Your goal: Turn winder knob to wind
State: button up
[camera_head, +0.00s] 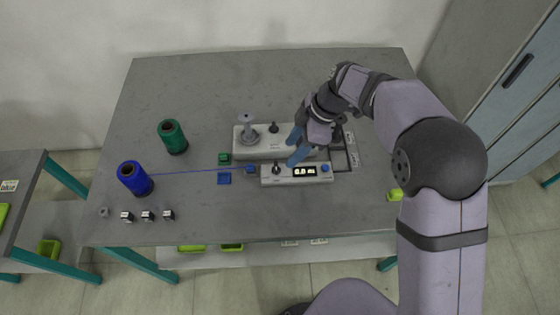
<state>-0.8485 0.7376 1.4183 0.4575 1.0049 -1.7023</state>
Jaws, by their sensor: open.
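The winder (262,150) is a pale grey box on the table, with a grey spindle (247,130) on its left part. A small black knob (273,127) stands on the winder right of the spindle. In front is a pale control box (290,180) with a second black knob (276,168), a lit display (304,171) and a blue button (326,168). I cannot tell which knob is the winder knob. My gripper (293,148) is open, with blue fingertips pointing left over the winder's right part. It looks empty and hides part of the winder.
A blue thread (195,172) runs from a blue spool (134,178) to a small blue piece (251,169) beside the control box. The back left is clear.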

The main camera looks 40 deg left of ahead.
aim_at(276, 165)
jog(key=shift+n, duration=0.3)
jog(key=shift+s+a+r+p+x, duration=0.15)
jog(key=shift+p+x, duration=0.3)
jog(key=shift+x, duration=0.85)
jog(key=shift+s+a+p+x, duration=0.15)
jog(key=shift+p+x, duration=0.25)
jog(key=shift+x, duration=0.95)
jog(key=shift+a+r+p+x, duration=0.15)
jog(key=shift+p+x, duration=0.3)
jog(key=shift+x, duration=0.85)
jog(key=shift+f, duration=0.1)
jog(key=c, duration=1.1)
